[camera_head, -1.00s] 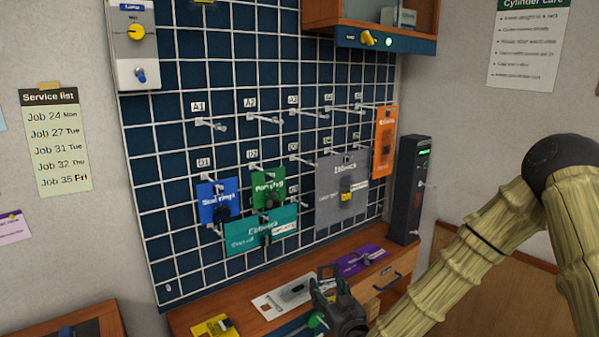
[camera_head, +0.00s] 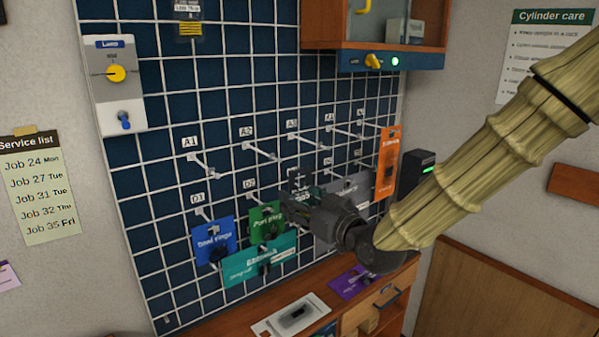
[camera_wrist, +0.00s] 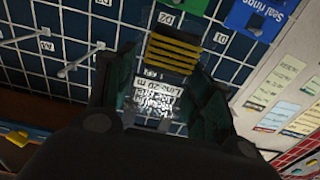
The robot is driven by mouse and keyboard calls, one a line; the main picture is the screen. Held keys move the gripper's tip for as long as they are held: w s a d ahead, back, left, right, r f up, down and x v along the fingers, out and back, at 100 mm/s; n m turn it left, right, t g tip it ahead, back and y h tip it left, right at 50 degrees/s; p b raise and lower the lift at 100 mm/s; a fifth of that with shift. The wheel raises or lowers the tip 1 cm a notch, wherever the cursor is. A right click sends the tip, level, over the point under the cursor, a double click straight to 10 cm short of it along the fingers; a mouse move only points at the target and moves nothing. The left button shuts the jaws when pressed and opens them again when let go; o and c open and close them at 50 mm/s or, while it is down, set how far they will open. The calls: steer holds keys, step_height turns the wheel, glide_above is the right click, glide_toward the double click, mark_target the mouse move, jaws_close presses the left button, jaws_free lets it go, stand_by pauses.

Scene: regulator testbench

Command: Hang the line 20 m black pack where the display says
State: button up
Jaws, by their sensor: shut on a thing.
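My gripper (camera_head: 312,203) is shut on the dark line pack (camera_head: 299,184) in front of the pegboard, right of the green pack. In the wrist view the fingers (camera_wrist: 160,105) enclose the pack, and its upside-down label (camera_wrist: 160,84) reads "Line 20 m". Yellow stripes (camera_wrist: 173,50) show just beyond the label. The pack looks apart from the hooks, but the contact is hard to see. Hooks A1 (camera_head: 203,166) and A2 (camera_head: 262,152) look empty.
Blue (camera_head: 214,240), green (camera_head: 266,221), teal (camera_head: 259,262), grey (camera_head: 340,228) and orange (camera_head: 388,160) packs hang close by. A yellow-striped item (camera_head: 190,22) is high on the board.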

step_height(320, 180, up, 3)
steer(key=shift+a+f, duration=0.15)
steer(key=shift+f, duration=0.05)
steer(key=shift+w, duration=0.1)
steer(key=shift+w, duration=0.1)
steer(key=shift+w+a+f+p, duration=0.1)
steer(key=shift+w+a+p, duration=0.1)
steer(key=shift+w+p, duration=0.1)
steer(key=f+x, duration=0.1)
steer(key=x, duration=0.7)
steer(key=shift+w+a+f, duration=0.15)
steer(key=shift+w+a, duration=0.1)
stand_by(0.7)
stand_by(0.5)
